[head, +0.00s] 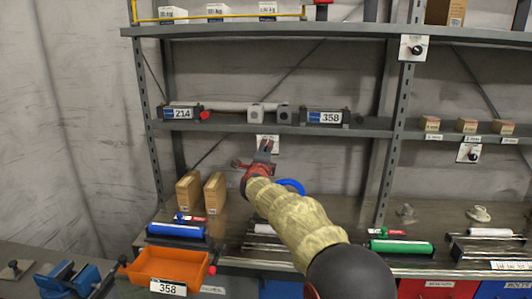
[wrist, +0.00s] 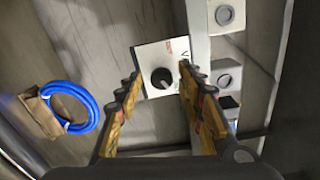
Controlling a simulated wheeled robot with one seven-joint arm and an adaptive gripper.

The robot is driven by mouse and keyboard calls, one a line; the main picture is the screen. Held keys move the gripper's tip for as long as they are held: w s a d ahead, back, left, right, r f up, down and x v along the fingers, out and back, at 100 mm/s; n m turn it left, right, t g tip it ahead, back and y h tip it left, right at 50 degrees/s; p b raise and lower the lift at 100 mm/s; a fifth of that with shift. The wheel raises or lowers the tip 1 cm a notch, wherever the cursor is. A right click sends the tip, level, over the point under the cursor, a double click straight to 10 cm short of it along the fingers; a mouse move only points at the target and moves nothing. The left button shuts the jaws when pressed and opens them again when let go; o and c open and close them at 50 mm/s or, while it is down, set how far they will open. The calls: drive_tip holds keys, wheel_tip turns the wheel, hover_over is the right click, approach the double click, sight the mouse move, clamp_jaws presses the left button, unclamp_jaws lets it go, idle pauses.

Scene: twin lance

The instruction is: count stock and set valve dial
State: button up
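A white plate with a black dial knob (wrist: 162,78) is in the wrist view, and the plate (head: 272,139) shows partly behind my gripper in the head view, just under the middle shelf. My gripper (head: 264,152) is open. In the wrist view its two fingers (wrist: 159,84) stand either side of the knob with clear gaps; I cannot tell its depth from the knob. The knob's exact setting is too small to read. Number displays reading 214 (head: 182,113) and 358 (head: 324,117) sit on the middle shelf. Two cardboard boxes (head: 188,191) stand on the bench below.
Other dial plates hang at upper right (head: 413,48) and right (head: 469,153). Small boxes (head: 467,125) stand on the right shelf. An orange bin (head: 168,265) labelled 358 is at front left. A blue ring (wrist: 75,107) lies left of my gripper in the wrist view.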

drive_tip(key=shift+s, duration=0.1)
drive_tip(key=s, duration=1.1)
drive_tip(key=shift+s+a, duration=0.2)
drive_tip(key=shift+s, duration=0.2)
